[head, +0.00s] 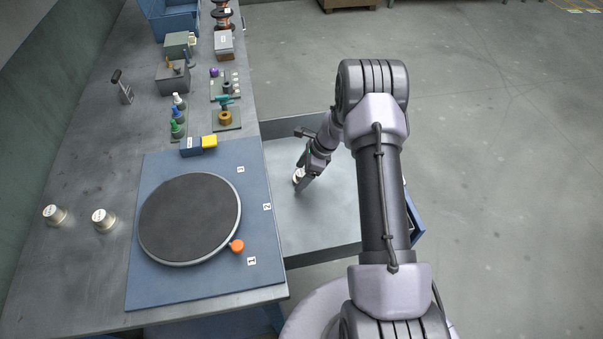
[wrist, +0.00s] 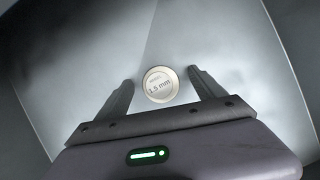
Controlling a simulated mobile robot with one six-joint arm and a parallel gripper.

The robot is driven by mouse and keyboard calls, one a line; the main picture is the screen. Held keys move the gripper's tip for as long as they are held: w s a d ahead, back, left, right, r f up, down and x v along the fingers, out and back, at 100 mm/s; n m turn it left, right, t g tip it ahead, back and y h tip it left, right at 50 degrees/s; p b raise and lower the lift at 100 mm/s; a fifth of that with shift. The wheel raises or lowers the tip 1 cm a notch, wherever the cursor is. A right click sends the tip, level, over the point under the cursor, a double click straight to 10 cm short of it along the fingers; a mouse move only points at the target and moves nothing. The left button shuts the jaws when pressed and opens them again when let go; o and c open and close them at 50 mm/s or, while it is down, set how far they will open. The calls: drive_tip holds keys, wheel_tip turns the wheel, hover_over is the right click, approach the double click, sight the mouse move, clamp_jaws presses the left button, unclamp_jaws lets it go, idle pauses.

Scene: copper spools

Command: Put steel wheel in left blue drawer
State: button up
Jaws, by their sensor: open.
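A small round silver piece, seemingly the steel wheel (wrist: 159,85), shows in the wrist view with a round label reading "1.5 mm"; the smaller word above is too small to read. It is inside the open drawer (head: 323,223), which has a grey floor and a blue front. In the head view the wheel (head: 298,175) is partly hidden by my gripper (head: 302,181). My gripper is open, with its two fingers (wrist: 161,78) on either side of the wheel and a visible gap at each side. The drawer floor also shows in the wrist view (wrist: 215,40).
Two similar silver pieces stand on the workbench at the left (head: 55,215) and (head: 103,219). A dark turntable (head: 189,219) on a blue plate with an orange knob (head: 237,246) is beside the drawer. Bottles, boxes and spools line the bench behind. Floor at right is clear.

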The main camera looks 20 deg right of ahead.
drive_tip(key=p+v, duration=0.5)
drive_tip(key=v, duration=0.8)
drive_tip(key=s+a+r+n+h, duration=0.1)
drive_tip(key=s+a+r+n, duration=0.2)
drive_tip(key=r, duration=0.5)
drive_tip(key=s+a+r+n+t, duration=0.1)
drive_tip(key=a+r+n, duration=0.2)
drive_tip(key=a+r, duration=0.35)
drive_tip(key=s+a+r+n+h, duration=0.1)
drive_tip(key=s+a+r+n, duration=0.2)
drive_tip(key=r, duration=0.6)
drive_tip(key=s+a+r+n+t, duration=0.1)
drive_tip(key=s+a+r+n, duration=0.1)
drive_tip(key=s, duration=0.4)
drive_tip(key=s+a+r+n, duration=0.2)
drive_tip(key=s+r+n, duration=0.1)
drive_tip(key=s, duration=0.4)
drive_tip(key=s+a+r+n+t, duration=0.1)
drive_tip(key=s+a+r+n, duration=0.1)
drive_tip(key=s, duration=0.5)
drive_tip(key=a+n, duration=0.1)
drive_tip(key=n, duration=0.1)
drive_tip(key=shift+r+n+t, duration=0.25)
drive_tip(key=shift+n+t, duration=0.05)
drive_tip(key=shift+n, duration=0.1)
